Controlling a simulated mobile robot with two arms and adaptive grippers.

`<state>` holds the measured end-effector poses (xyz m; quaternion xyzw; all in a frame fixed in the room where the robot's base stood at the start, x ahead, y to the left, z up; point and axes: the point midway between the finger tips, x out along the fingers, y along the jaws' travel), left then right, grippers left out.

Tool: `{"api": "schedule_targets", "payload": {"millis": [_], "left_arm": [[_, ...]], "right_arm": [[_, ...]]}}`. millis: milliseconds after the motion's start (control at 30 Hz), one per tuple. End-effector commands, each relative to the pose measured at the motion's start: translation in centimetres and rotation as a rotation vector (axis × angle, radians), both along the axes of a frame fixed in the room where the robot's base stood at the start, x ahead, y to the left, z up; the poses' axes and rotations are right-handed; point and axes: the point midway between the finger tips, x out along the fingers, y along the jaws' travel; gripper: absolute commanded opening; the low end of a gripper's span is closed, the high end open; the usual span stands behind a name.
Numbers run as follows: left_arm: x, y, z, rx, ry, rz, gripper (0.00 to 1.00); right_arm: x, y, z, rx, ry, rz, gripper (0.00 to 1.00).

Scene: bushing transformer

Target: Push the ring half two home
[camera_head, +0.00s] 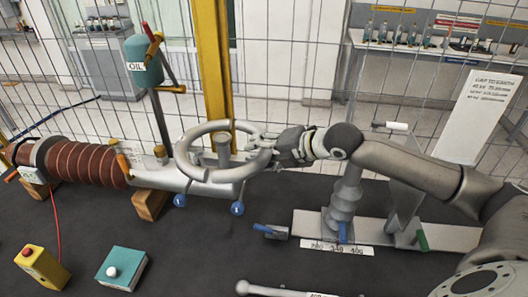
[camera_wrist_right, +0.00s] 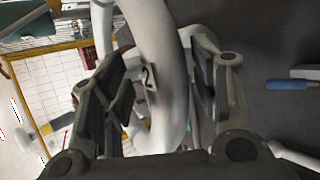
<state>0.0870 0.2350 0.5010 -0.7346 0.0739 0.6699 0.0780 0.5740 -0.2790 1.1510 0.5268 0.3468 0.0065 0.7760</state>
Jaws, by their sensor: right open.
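A light grey ring (camera_head: 185,160), tilted, stands around the grey tube end of the bushing (camera_head: 200,185). My right gripper (camera_head: 277,148) is at the right side of the ring. In the right wrist view the curved ring (camera_wrist_right: 168,55) passes between the two open fingers of the right gripper (camera_wrist_right: 165,105). Whether a finger touches the ring I cannot tell. My left gripper is not in view.
The brown ribbed bushing body (camera_head: 85,163) lies at the left, with a wooden block (camera_head: 150,203) under the grey tube. Blue knobs (camera_head: 237,208) hang below the ring. A teal button box (camera_head: 122,268) and a yellow one (camera_head: 42,268) are in front.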

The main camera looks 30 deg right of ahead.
Motion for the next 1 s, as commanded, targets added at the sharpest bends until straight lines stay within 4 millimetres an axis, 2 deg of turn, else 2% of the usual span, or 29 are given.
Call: {"api": "schedule_targets", "payload": {"millis": [333, 1000], "left_arm": [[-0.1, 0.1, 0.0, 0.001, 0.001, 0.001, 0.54], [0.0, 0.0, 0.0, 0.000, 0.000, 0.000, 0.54]], "right_arm": [[-0.7, -0.5, 0.3, -0.003, 0.004, -0.002, 0.55], [-6.4, -3.3, 4.3, -0.008, 0.002, -0.001, 0.55]]}}
